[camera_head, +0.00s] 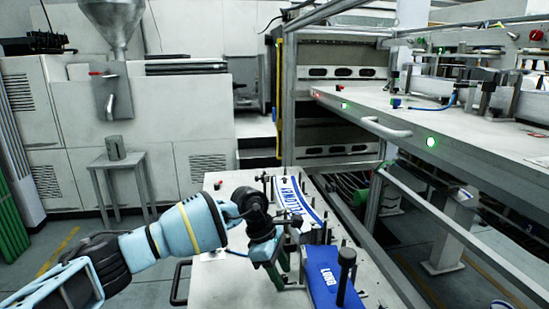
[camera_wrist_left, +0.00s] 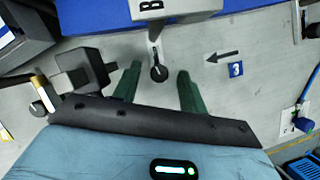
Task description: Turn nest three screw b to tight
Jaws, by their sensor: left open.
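In the left wrist view, a small dark screw (camera_wrist_left: 158,73) with a white line on its head sits between my left gripper's green fingers. Its stem leads up to a grey block marked B (camera_wrist_left: 165,10). A blue tag with a 3 (camera_wrist_left: 236,69) and a black arrow pointing left are beside it on the pale plate. My left gripper (camera_wrist_left: 158,77) is open, with a gap on both sides of the screw. In the head view, the left gripper (camera_head: 277,268) is low over the work table (camera_head: 215,285), and the screw cannot be made out there. My right gripper is not in view.
In the head view, a blue label (camera_head: 322,268) and a blue-and-white label (camera_head: 293,190) lie among dark posts on the table. A tall black-capped post (camera_head: 346,262) stands right of the gripper. In the wrist view, a dark block (camera_wrist_left: 80,72) stands close left of the fingers.

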